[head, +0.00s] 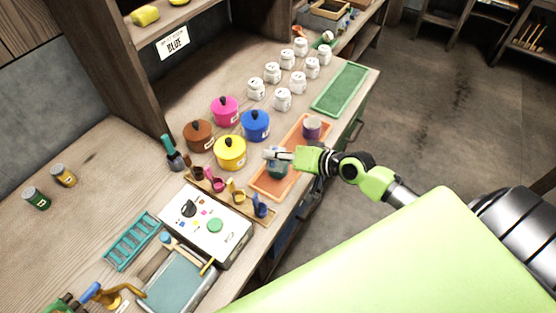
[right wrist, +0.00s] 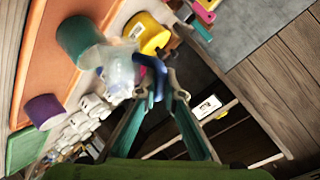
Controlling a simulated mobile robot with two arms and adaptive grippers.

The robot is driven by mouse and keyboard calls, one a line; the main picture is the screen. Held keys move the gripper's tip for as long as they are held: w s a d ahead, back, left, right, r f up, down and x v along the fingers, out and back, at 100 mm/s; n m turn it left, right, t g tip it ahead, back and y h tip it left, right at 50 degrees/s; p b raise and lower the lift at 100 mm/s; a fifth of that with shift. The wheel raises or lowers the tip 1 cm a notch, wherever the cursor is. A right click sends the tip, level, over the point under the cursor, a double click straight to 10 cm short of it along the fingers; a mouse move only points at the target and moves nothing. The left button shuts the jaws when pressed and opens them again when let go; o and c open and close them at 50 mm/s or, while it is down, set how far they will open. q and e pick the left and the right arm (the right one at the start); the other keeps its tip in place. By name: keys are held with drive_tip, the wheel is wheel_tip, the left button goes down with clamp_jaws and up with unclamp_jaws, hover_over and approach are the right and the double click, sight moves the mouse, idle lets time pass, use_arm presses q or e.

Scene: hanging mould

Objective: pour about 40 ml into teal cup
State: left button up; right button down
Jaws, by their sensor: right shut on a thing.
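The teal cup (head: 278,170) stands on the orange tray (head: 265,188), partly hidden by my right gripper and what it holds. It also shows in the right wrist view (right wrist: 78,38). My right gripper (head: 283,155) is shut on a clear vessel (right wrist: 119,70), close above the teal cup in the head view. In the right wrist view the vessel overlaps the cup's edge and looks tilted. I cannot tell its fill level or whether liquid is flowing. A purple cup (head: 312,128) stands farther back on the same tray. My left gripper is not in view.
Yellow (head: 230,152), blue (head: 256,126), pink and brown lidded pots stand left of the tray. Small scoops (head: 238,194) and a white box (head: 206,222) are nearer. Several white jars (head: 283,99) and a green tray (head: 340,88) are farther back.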

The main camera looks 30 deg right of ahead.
drive_tip(key=shift+w+d+f+m+g+b, duration=0.2)
drive_tip(key=shift+w+d+m+g+b, duration=0.1)
drive_tip(key=shift+w+m+g+b, duration=0.15)
drive_tip(key=shift+r+y, duration=0.15)
drive_tip(key=shift+y, duration=0.15)
drive_tip(key=shift+s+a, duration=0.1)
drive_tip(key=shift+s, duration=0.35)
drive_tip(key=shift+w+r+m+g, duration=0.15)
drive_tip(key=shift+r+m+g, duration=0.1)
drive_tip(key=shift+g, duration=0.1)
idle(0.6)
drive_tip(key=shift+r, duration=0.1)
drive_tip(key=shift+s+a+g+y, duration=0.1)
drive_tip(key=shift+s+g+y, duration=0.1)
drive_tip(key=shift+g+y, duration=0.1)
drive_tip(key=shift+m, duration=0.3)
drive_tip(key=shift+w+f, duration=0.15)
drive_tip(key=shift+f, duration=0.2)
idle(0.4)
